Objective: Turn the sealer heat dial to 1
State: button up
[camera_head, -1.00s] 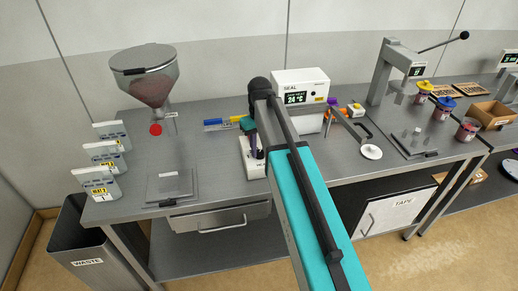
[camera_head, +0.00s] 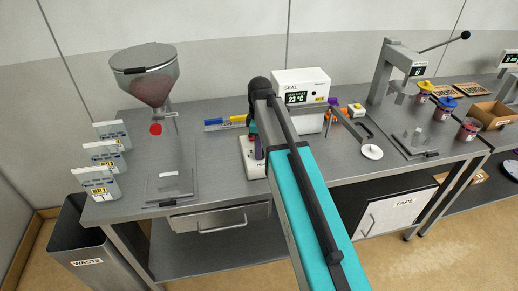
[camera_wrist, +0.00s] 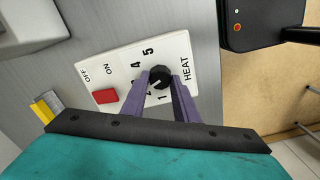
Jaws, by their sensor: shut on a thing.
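The sealer heat dial (camera_wrist: 159,76) is a round black knob on a white panel (camera_wrist: 122,62) marked HEAT, with numbers around it. Its white pointer mark faces down-left, apparently near the 2; the 1 sits just beside my finger, and some numbers are partly hidden. My gripper (camera_wrist: 161,84) has its two purple fingers on either side of the dial, shut on it. In the head view my gripper (camera_head: 258,150) is over the white panel (camera_head: 249,169), and my arm hides the dial. The sealer box (camera_head: 301,87) behind reads 23 °C.
A red switch (camera_wrist: 105,96) marked ON and OFF is on the same panel. A hopper (camera_head: 148,75) stands left, and a press (camera_head: 388,75) right.

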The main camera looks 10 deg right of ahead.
jog(key=n, duration=0.6)
jog(key=shift+a, duration=0.1)
jog(key=n, duration=0.5)
jog(key=shift+n, duration=0.4)
jog(key=o, duration=1.1)
jog(key=shift+s, duration=0.1)
jog(key=shift+c, duration=0.2)
jog(key=shift+r, duration=0.25)
notch_tip(320, 180, up, 13)
jog(key=b, duration=0.4)
jog(key=shift+r, duration=0.2)
